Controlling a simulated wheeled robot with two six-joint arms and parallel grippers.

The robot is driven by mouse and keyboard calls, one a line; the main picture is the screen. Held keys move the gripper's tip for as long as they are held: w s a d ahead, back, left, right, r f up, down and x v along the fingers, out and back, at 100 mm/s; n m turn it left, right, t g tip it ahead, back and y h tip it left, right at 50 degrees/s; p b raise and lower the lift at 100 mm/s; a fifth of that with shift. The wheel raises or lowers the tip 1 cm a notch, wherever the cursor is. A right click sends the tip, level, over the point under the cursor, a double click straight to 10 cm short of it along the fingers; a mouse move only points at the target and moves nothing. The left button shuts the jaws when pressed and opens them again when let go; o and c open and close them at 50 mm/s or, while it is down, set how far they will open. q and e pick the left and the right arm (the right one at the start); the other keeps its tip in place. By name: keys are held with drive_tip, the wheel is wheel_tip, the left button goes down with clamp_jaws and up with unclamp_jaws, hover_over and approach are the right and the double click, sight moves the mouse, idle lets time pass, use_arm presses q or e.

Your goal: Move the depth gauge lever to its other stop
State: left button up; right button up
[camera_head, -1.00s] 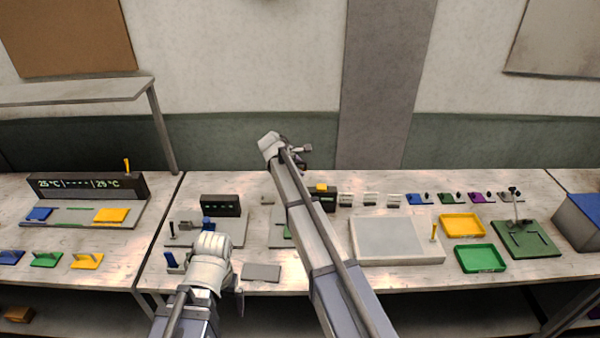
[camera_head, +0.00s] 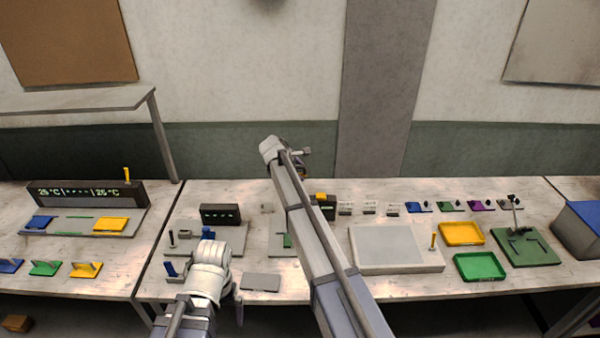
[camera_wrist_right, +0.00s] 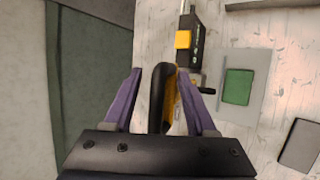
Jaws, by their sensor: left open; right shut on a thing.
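I cannot tell for sure which thing is the depth gauge. A black box with a small display (camera_head: 220,214) stands at the back of a grey plate (camera_head: 230,242), with a blue block (camera_head: 208,233) on the plate. A blue upright lever-like piece (camera_head: 171,269) stands at the front left of it. My left gripper (camera_head: 232,303) is open and low by the table's front edge, its tips partly hidden. My right gripper (camera_wrist_right: 160,72) is shut on a black and yellow piece (camera_wrist_right: 158,95). In the head view my right arm reaches up towards the wall and hides the middle of the table.
In the wrist view a black device with a yellow button (camera_wrist_right: 183,40) and a plate with a green square (camera_wrist_right: 238,87) lie beyond. On the right are a pale board (camera_head: 385,245), a yellow tray (camera_head: 461,234), a green tray (camera_head: 480,266) and a green stand (camera_head: 530,248).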

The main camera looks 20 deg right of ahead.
drive_tip(key=shift+w+a, duration=0.15)
drive_tip(key=shift+a, duration=0.1)
drive_tip(key=shift+a+r+p, duration=0.15)
drive_tip(key=shift+r+p, duration=0.1)
drive_tip(key=shift+p, duration=0.15)
drive_tip(key=p+v, duration=0.5)
drive_tip(key=v, duration=0.2)
drive_tip(key=shift+s, duration=0.3)
drive_tip(key=s+a+f+m+g+y+b, duration=0.1)
drive_tip(key=s+a+f+m+b, duration=0.2)
drive_tip(key=s, duration=1)
drive_tip(key=s+a+f+m+g+y+b, duration=0.2)
drive_tip(key=s+a+f+b, duration=0.6)
drive_tip(key=s+f, duration=0.6)
drive_tip(key=s+a+f+m+g+y+b, duration=0.2)
drive_tip(key=s+a+f+m+b, duration=0.2)
drive_tip(key=s, duration=1)
wheel_tip(320, 180, down, 4)
drive_tip(key=a+b, duration=0.2)
drive_tip(key=b, duration=0.3)
drive_tip(key=shift+s+f+m, duration=0.25)
drive_tip(key=shift+m, duration=0.05)
